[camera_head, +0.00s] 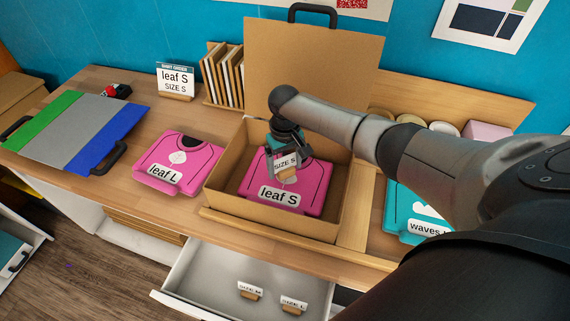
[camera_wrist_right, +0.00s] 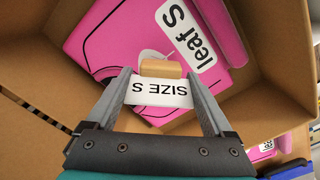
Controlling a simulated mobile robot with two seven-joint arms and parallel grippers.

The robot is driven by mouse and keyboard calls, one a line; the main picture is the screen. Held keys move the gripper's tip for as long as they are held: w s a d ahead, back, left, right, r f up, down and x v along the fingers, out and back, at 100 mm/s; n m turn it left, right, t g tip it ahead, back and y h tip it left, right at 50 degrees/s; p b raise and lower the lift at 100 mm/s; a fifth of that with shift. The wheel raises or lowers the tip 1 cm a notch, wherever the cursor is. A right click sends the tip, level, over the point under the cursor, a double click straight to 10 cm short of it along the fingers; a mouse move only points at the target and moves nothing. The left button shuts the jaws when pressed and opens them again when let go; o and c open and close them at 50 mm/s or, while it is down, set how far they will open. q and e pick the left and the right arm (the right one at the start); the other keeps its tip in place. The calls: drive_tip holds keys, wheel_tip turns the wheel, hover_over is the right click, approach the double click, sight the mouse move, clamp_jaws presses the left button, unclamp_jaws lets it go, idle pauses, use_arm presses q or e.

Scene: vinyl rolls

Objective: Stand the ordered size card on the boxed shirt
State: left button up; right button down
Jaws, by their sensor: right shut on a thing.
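The order sign (camera_head: 175,80) at the back of the table reads "leaf S, SIZE S". The boxed shirt (camera_head: 279,197), pink and labelled "leaf S", lies in the open cardboard box (camera_head: 226,199); it also shows in the right wrist view (camera_wrist_right: 118,32). My right gripper (camera_head: 285,165) is shut on the SIZE S card (camera_wrist_right: 160,92), a white card with a wooden foot. The card is over the shirt; I cannot tell whether its foot touches it. Two other size cards, SIZE M (camera_head: 250,290) and SIZE L (camera_head: 293,304), stand in the open drawer. My left gripper is not in view.
A pink "leaf L" shirt (camera_head: 179,163) lies left of the box. A teal "waves" shirt (camera_head: 402,214) lies to the right. The box lid (camera_head: 310,62) stands up behind. The open drawer (camera_head: 205,281) juts out in front.

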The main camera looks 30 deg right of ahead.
drive_tip(key=shift+f, duration=0.65)
drive_tip(key=shift+f+b, duration=0.1)
drive_tip(key=shift+b, duration=0.2)
drive_tip(key=shift+f+b, duration=0.3)
drive_tip(key=shift+f, duration=0.25)
drive_tip(key=shift+f, duration=0.15)
unclamp_jaws()
idle(0.6)
